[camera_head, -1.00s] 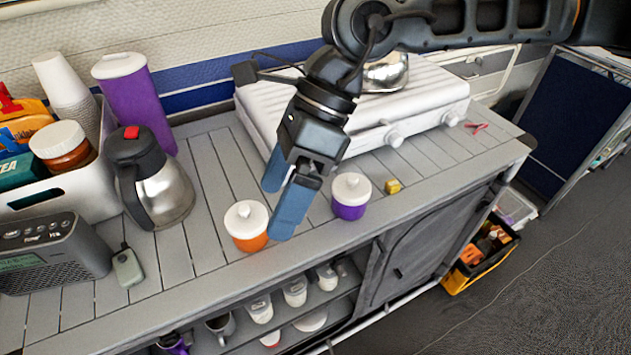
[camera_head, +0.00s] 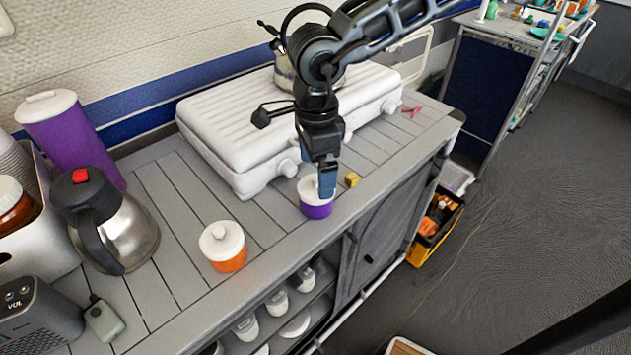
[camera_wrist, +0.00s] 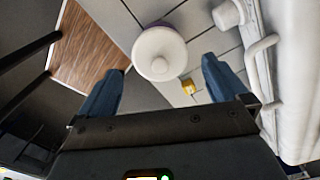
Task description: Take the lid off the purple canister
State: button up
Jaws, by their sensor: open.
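The small purple canister (camera_head: 316,207) stands upright on the grey slatted counter, in front of the white stove. Its white lid (camera_head: 309,187) with a round knob is on it. My gripper (camera_head: 327,193) points down at the canister and hides part of the lid in the head view. In the wrist view the lid (camera_wrist: 160,53) lies ahead, roughly between the blue fingertips of my open gripper (camera_wrist: 166,67), with space on both sides. I cannot tell whether a finger touches it.
An orange canister with a white lid (camera_head: 223,247) stands to the left. A small yellow cube (camera_head: 352,180) sits just right of the purple canister. The white stove (camera_head: 240,130) is close behind. A steel jug (camera_head: 128,232) and a tall purple container (camera_head: 72,140) stand further left.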

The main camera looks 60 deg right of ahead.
jog(key=shift+f, duration=1.25)
jog(key=shift+c, duration=0.5)
jog(key=c, duration=0.9)
jog(key=shift+r, duration=0.5)
jog(key=r, duration=0.1)
jog(key=d+r+b, duration=0.1)
jog(key=r, duration=0.1)
jog(key=shift+s+d+r, duration=0.1)
jog(key=shift+s+r, duration=0.1)
jog(key=shift+r, duration=0.1)
jog(key=s+d+r, duration=0.1)
jog(key=d+r, duration=0.1)
jog(key=d, duration=0.1)
jog(key=s+d+r, duration=0.2)
jog(key=d, duration=0.1)
jog(key=s+d+r+b, duration=0.1)
jog(key=s+d+r, duration=0.1)
jog(key=d, duration=0.1)
jog(key=shift+d+r, duration=0.1)
jog(key=shift+r, duration=0.1)
